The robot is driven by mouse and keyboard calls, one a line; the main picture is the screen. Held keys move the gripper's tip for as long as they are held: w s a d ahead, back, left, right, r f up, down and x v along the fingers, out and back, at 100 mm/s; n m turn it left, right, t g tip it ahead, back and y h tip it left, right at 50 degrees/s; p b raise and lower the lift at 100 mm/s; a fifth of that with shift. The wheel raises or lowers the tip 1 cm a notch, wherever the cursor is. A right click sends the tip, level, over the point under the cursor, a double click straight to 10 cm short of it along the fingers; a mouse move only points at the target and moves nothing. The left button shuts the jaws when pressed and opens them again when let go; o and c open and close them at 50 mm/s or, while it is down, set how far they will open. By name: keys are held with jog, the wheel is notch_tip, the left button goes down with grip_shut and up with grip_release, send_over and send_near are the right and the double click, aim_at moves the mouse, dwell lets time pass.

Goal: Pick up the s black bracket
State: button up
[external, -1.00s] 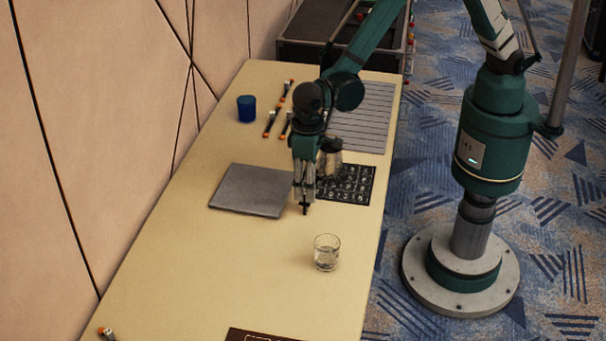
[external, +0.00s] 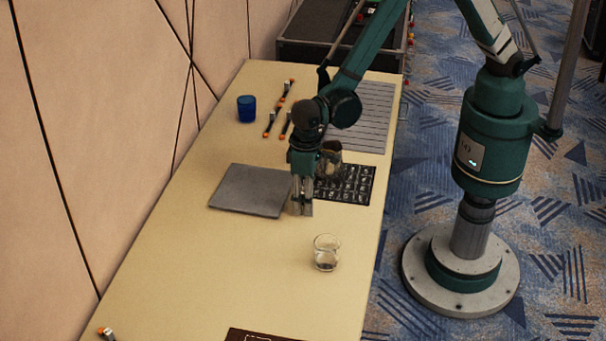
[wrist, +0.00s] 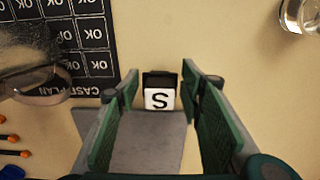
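The s black bracket (wrist: 159,99) shows in the wrist view as a small black piece with a white face marked S. It stands at the edge of the grey panel (wrist: 150,145), between the fingertips of my gripper (wrist: 160,84). The green-padded fingers are open, one on each side of it, with a narrow gap showing on both sides. In the external view my gripper (external: 302,208) points straight down, low over the table by the near right corner of the grey panel. The bracket cannot be made out there, hidden by the fingers.
A glass (external: 326,253) stands close in front of my gripper. A black OK-marked card (external: 350,186) lies to the right. A blue cup (external: 246,108), orange-tipped pieces (external: 270,122) and a lined grey sheet (external: 368,115) are farther back.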

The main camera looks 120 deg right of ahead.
jog(key=c, duration=0.8)
jog(key=shift+r, duration=0.15)
jog(key=shift+c, duration=0.2)
jog(key=shift+r+p, duration=0.65)
jog(key=shift+r, duration=4.25)
